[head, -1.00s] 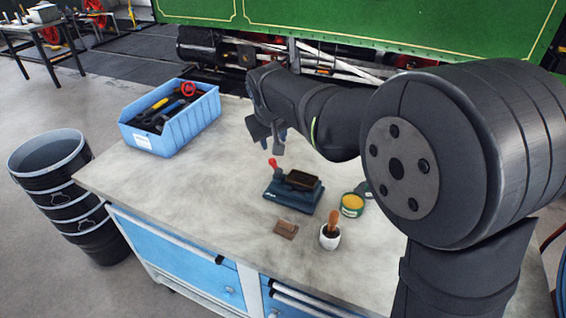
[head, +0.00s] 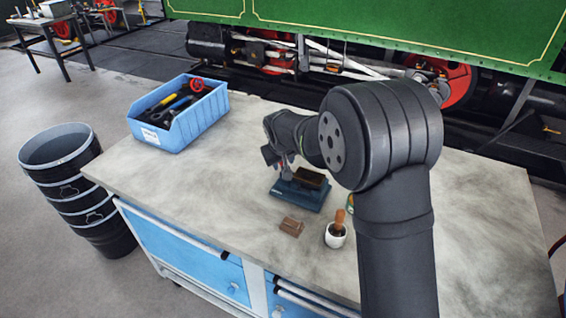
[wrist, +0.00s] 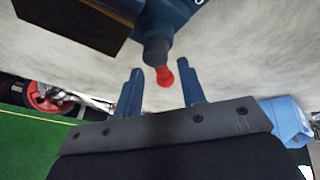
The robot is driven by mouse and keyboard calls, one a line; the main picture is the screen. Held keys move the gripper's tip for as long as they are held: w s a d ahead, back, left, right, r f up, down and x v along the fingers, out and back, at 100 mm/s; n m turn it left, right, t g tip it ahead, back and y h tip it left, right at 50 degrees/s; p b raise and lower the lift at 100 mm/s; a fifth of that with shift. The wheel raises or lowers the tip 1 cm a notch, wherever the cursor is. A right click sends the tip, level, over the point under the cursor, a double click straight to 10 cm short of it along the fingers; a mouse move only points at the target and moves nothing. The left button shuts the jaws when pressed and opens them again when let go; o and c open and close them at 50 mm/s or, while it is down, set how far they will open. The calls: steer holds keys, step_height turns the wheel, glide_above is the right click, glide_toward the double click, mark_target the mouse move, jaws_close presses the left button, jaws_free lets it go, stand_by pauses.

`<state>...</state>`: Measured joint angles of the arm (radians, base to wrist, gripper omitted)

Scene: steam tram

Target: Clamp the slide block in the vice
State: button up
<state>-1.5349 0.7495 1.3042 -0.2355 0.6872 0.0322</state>
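The blue vice (head: 298,195) stands on the bench, and part of it shows at the top of the wrist view (wrist: 178,12). A dark brown block (head: 313,178), seemingly the slide block, sits in the vice's top; its side shows in the wrist view (wrist: 75,22). Whether the jaws touch it I cannot tell. The vice's red-tipped handle (wrist: 163,76) points between my gripper's fingers. My gripper (wrist: 161,66) is open, with a blue finger on each side of the red tip and gaps visible. In the head view my gripper (head: 284,168) is at the vice's left end, partly hidden.
A small brown block (head: 291,227) and a white pot with a wooden-handled brush (head: 336,237) are in front of the vice. A blue tool bin (head: 207,117) stands at the back left. A tin is mostly hidden by my arm.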

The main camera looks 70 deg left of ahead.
steer(key=shift+w+a+f, duration=0.1)
steer(key=shift+a+f, duration=0.1)
steer(key=shift+f, duration=0.25)
jaws_close()
steer(key=shift+f+m+t, duration=0.1)
steer(key=shift+m+t, duration=0.3)
steer(key=shift+m, duration=0.3)
jaws_free()
